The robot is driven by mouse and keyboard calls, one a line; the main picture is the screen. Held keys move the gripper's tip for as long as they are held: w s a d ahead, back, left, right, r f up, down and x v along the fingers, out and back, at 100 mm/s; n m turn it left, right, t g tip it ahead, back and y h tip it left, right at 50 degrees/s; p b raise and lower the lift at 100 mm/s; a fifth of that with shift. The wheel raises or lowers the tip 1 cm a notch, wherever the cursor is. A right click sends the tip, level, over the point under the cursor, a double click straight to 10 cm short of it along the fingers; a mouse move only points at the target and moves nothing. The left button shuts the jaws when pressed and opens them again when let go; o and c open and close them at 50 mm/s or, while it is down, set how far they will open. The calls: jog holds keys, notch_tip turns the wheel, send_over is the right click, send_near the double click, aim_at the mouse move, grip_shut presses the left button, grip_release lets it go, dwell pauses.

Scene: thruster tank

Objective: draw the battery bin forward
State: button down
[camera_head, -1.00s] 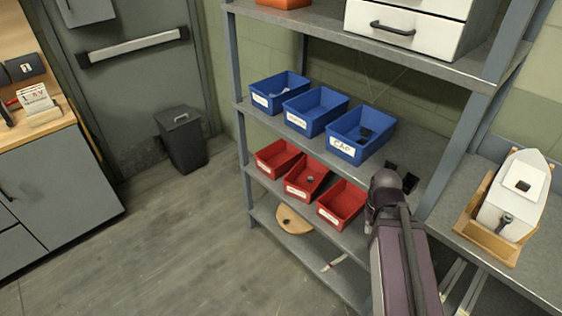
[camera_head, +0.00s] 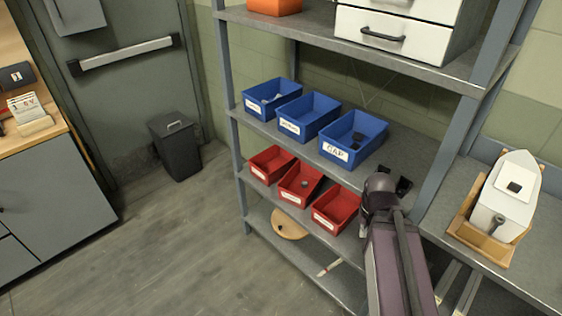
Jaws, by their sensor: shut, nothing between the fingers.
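Three blue labelled bins stand in a row on the middle shelf: a left bin (camera_head: 272,99), a middle bin (camera_head: 309,117) and a right bin (camera_head: 353,138) with a dark item inside. Three red bins stand on the shelf below: left (camera_head: 271,164), middle (camera_head: 299,184), with a small item inside, and right (camera_head: 335,207), seemingly empty. Most labels are too small to read; I cannot tell which bin is the battery bin. My arm rises at the lower right, its wrist right of the right red bin. Small dark parts beside the wrist appear to be my gripper (camera_head: 402,186), mostly hidden.
A grey post (camera_head: 452,140) stands right of the bins. A white device in a wooden cradle (camera_head: 466,232) sits on the right bench. White drawers (camera_head: 398,35) occupy the top shelf. A round wooden piece (camera_head: 289,225) lies on the bottom shelf. The floor at left is open.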

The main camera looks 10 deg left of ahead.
notch_tip(320, 180, up, 17)
jog(key=p, duration=1.6)
jog(key=shift+p, duration=0.35)
jog(key=shift+f, duration=0.1)
